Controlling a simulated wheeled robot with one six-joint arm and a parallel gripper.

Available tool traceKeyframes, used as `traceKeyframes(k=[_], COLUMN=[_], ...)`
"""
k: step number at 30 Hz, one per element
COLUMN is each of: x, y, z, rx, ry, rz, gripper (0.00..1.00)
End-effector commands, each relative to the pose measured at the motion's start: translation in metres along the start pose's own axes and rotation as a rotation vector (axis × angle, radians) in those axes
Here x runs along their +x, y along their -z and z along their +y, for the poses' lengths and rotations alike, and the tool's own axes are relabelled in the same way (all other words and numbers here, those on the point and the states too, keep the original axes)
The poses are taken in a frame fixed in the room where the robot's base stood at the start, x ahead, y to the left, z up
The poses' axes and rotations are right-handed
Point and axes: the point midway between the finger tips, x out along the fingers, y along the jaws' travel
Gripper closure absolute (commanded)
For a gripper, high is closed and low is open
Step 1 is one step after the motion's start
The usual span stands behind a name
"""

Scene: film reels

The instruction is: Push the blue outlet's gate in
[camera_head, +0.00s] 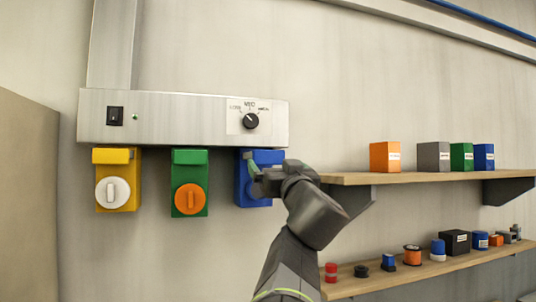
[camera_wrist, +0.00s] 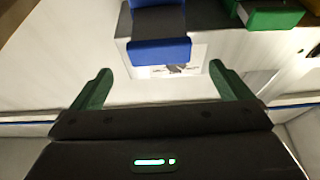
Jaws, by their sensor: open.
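The blue outlet (camera_head: 243,189) hangs under the right end of the grey wall panel. Its gate (camera_head: 267,156) is a blue block at its top, just below the panel. In the wrist view the gate's blue front face (camera_wrist: 160,51) shows at the top centre, ahead of the fingertips and between their lines. My gripper (camera_head: 254,170) is in front of the blue outlet and hides much of its middle and right side. In the wrist view my gripper (camera_wrist: 159,68) has its two green fingers wide apart with nothing between them. I cannot tell whether a fingertip touches the outlet.
A yellow outlet (camera_head: 131,190) and a green outlet (camera_head: 190,180) hang to the left. The grey panel (camera_head: 185,115) above carries a dial (camera_head: 251,121) and a switch (camera_head: 115,115). A wooden shelf (camera_head: 430,178) with several boxes begins just right of my gripper; another shelf is below.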

Motion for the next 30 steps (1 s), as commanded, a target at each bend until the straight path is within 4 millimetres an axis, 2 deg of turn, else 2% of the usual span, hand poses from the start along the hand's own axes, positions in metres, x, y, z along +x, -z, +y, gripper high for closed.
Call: traceKeyframes(k=[3, 9, 15, 23, 25, 30], x=[0.028, 0.059, 0.072, 0.073, 0.073, 0.073], y=[0.001, 0.001, 0.0, 0.0, 0.0, 0.0], z=[-0.001, 0.0, 0.0, 0.0, 0.0, 0.0], rx=[0.002, 0.002, 0.0, 0.0, 0.0, 0.0], ry=[0.002, 0.0, -0.001, -0.001, -0.001, -0.001], rz=[-0.001, 0.0, -0.001, 0.0, 0.0, 0.0], gripper=[0.02, 0.02, 0.02, 0.02, 0.1, 0.43])
